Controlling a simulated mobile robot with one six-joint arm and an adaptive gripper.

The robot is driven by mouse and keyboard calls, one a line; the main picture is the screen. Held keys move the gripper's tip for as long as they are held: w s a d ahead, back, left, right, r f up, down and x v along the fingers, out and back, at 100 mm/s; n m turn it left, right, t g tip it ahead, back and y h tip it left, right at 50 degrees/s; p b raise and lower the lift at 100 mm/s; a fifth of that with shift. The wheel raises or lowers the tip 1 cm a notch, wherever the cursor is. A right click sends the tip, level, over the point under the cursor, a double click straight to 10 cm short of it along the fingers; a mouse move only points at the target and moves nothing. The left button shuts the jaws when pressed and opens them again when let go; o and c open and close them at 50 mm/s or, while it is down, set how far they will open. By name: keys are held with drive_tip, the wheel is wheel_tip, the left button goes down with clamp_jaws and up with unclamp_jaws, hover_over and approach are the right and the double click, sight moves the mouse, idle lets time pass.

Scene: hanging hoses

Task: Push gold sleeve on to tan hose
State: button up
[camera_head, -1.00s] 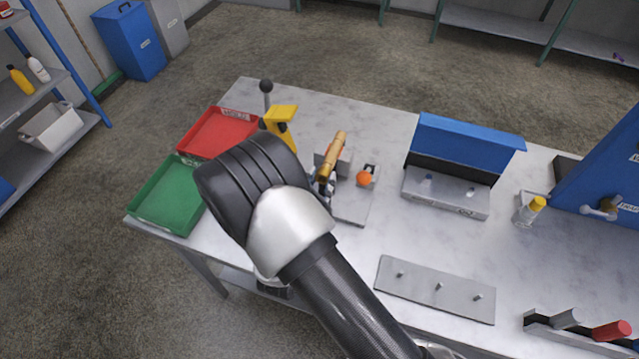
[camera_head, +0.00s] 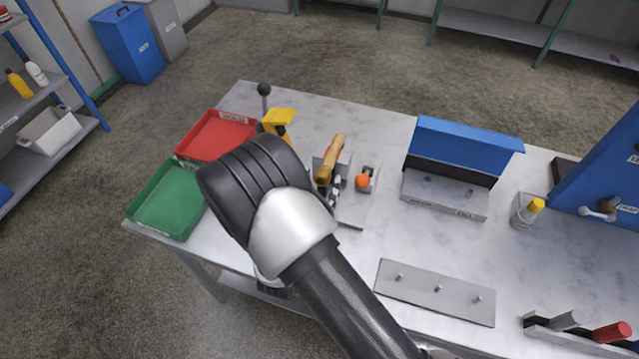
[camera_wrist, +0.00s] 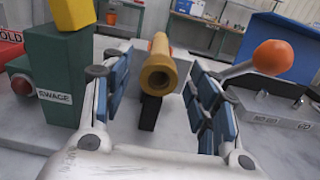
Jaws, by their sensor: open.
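The tan hose (camera_head: 334,148) lies in a grey clamp on the workbench. In the wrist view the hose (camera_wrist: 160,43) points toward me. The gold sleeve (camera_wrist: 160,74) is at its near end, with its round opening facing the camera. How far the sleeve sits over the hose cannot be told. My gripper (camera_wrist: 158,100) is open, with one blue-padded finger on each side of the sleeve and visible gaps between. In the head view my arm partly hides the gripper (camera_head: 333,190) near the sleeve end.
An orange-knobbed lever (camera_head: 362,181) stands right of the clamp. The yellow-topped green swage unit (camera_wrist: 56,70) is left of my gripper. Red (camera_head: 216,135) and green (camera_head: 166,200) trays lie left. A blue-lidded box (camera_head: 468,137) and pegged plate (camera_head: 435,291) are right.

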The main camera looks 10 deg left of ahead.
drive_tip(key=shift+s, duration=0.1)
drive_tip(key=s, duration=1.1)
drive_tip(key=shift+s+a, duration=0.4)
